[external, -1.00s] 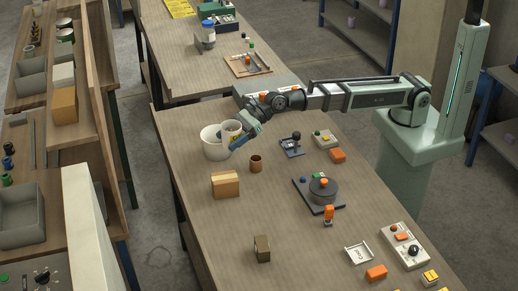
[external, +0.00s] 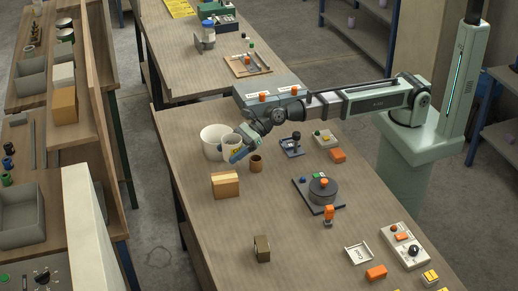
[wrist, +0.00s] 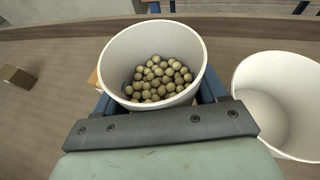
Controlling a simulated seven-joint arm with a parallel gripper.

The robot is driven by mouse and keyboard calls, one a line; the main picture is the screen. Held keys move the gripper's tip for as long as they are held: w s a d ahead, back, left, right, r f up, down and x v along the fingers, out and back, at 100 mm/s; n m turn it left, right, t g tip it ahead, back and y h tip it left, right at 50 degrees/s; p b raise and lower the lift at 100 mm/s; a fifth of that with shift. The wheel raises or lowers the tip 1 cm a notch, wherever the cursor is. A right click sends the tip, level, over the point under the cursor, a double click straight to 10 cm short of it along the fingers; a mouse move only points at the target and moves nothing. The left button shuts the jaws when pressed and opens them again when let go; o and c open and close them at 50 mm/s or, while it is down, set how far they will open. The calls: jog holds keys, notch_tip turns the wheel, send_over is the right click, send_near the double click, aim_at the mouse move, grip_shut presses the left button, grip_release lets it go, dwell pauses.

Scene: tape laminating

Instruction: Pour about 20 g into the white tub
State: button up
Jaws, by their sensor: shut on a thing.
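My gripper (external: 240,154) is shut on a white cup (external: 231,145). In the wrist view the cup (wrist: 118,58) holds many round tan beads (wrist: 160,78) in its bottom, and its mouth faces up toward the camera. The larger white tub (external: 212,146) stands on the table just behind and left of the cup in the external view. In the wrist view the tub (wrist: 285,95) is at the right, apart from the cup. The visible part of its inside is bare; part of its floor is hidden.
A small brown pot (external: 256,163) stands right of the gripper. A cardboard box (external: 225,185) is in front. A black device with a round top (external: 322,190) and a small joystick unit (external: 291,146) are farther right. The table between the box and the small dark block (external: 262,249) is clear.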

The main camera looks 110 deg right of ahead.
aim_at(229, 135)
jog(key=shift+d+f, duration=0.1)
jog(key=shift+d, duration=0.05)
jog(key=shift+w+d+f+m+y, duration=0.1)
jog(key=shift+d+f+m+y, duration=0.15)
jog(key=shift+m+y, duration=0.2)
jog(key=shift+d+r+m, duration=0.1)
jog(key=shift+d+m, duration=0.05)
jog(key=shift+m, duration=0.1)
jog(key=shift+w+d+r+m+y, duration=0.1)
jog(key=shift+d+r+m+y, duration=0.25)
jog(key=shift+r, duration=0.4)
jog(key=shift+d+r+m+y, duration=0.3)
jog(key=shift+r+m, duration=0.15)
jog(key=shift+r, duration=0.25)
jog(key=shift+w+d+r+m+y, duration=0.1)
jog(key=shift+d+r+m+y, duration=0.25)
jog(key=shift+r, duration=0.4)
jog(key=m, duration=0.2)
jog(key=d+m+t+y, duration=0.1)
jog(key=m, duration=0.1)
jog(key=r+m+y, duration=0.1)
jog(key=m, duration=0.1)
jog(key=shift+d+t+y+b, duration=0.25)
jog(key=shift+t+b, duration=0.15)
jog(key=shift+d+r+m+b, duration=0.1)
jog(key=shift+r+m+b, duration=0.3)
jog(key=shift+b, duration=0.3)
